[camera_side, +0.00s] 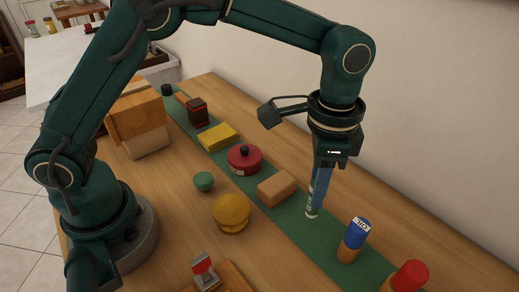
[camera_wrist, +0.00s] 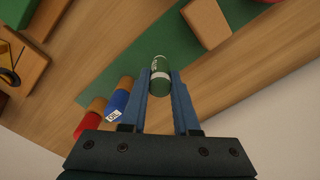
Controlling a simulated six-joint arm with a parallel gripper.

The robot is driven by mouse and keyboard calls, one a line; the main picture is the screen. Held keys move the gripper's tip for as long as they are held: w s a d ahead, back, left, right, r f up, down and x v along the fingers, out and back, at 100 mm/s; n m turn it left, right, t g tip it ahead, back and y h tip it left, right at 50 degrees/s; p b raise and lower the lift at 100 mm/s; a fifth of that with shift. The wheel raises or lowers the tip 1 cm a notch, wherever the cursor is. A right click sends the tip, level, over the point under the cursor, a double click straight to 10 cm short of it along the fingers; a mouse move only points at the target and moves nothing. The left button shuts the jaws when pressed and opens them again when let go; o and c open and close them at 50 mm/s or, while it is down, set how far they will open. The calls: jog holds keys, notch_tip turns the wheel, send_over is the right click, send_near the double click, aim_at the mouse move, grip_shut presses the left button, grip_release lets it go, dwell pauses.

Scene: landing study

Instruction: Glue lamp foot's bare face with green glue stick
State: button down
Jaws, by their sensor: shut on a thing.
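My gripper (camera_side: 315,196) points down over the green mat and is shut on a small green cylinder with a white band, the green glue stick (camera_side: 311,212). In the wrist view the stick (camera_wrist: 160,80) sits between the fingertips of my gripper (camera_wrist: 160,84). I cannot tell whether its lower end touches the mat. No thing is clearly the lamp foot. A plain tan block (camera_side: 278,189) lies just left of the stick; it also shows in the wrist view (camera_wrist: 206,22). A yellow round piece (camera_side: 231,210) lies farther left on the wood.
The green mat (camera_side: 290,216) runs along the wooden table (camera_side: 395,215). A blue-topped cylinder (camera_side: 354,238) and a red-topped one (camera_side: 408,277) stand to the right. A red pot-like thing (camera_side: 243,160), a yellow block (camera_side: 218,137) and a green cup (camera_side: 203,181) lie left.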

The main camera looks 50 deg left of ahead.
jog(key=shift+r, duration=1.5)
jog(key=c, duration=1.4)
grip_release()
grip_shut()
